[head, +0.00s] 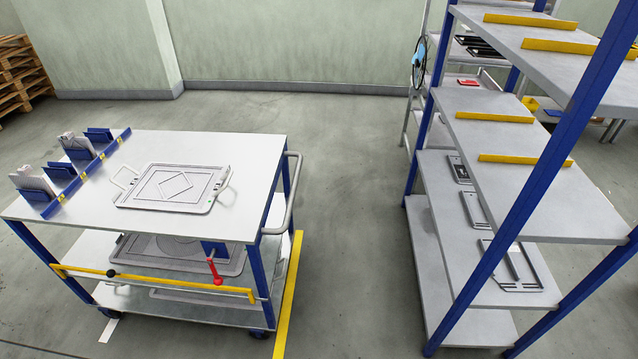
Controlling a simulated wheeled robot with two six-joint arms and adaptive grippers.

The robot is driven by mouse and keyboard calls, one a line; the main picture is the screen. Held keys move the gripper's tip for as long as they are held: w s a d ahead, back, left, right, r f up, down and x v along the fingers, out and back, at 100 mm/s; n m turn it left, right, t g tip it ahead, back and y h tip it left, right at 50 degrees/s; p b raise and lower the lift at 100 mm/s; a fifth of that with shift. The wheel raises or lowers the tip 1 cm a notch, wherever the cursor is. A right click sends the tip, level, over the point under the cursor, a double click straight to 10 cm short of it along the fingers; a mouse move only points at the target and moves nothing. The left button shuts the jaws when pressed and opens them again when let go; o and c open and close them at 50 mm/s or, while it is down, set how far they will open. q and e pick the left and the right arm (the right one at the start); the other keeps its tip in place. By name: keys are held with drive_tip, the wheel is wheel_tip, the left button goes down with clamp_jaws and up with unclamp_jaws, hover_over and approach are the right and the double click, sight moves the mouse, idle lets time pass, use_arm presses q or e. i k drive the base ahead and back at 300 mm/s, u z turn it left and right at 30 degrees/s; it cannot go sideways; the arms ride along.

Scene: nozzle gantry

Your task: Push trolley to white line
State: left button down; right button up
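The trolley (235,150) stands at the left in the head view, with grey-white shelves, blue posts and a grey push handle (291,190) on its right side. A short piece of white line (108,328) shows on the floor by the trolley's front left wheel; the trolley hides any more of it. A tray with a diamond outline (172,187) lies on the top shelf, and another tray (185,252) lies on the shelf below. A yellow bar (180,285) crosses the front, near a red lever (214,270). Neither of my grippers is in view.
A yellow floor line (289,295) runs along the trolley's right side. A blue-posted shelf rack (530,130) with several plates stands at the right. Bare floor (345,200) lies between rack and trolley. Pallets (20,75) are stacked at the far left, by the wall.

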sight(249, 211)
drive_tip(key=z, duration=0.4)
drive_tip(key=i, duration=0.85)
drive_tip(key=u, duration=0.55)
drive_tip(key=i, duration=0.7)
drive_tip(key=u, duration=0.7)
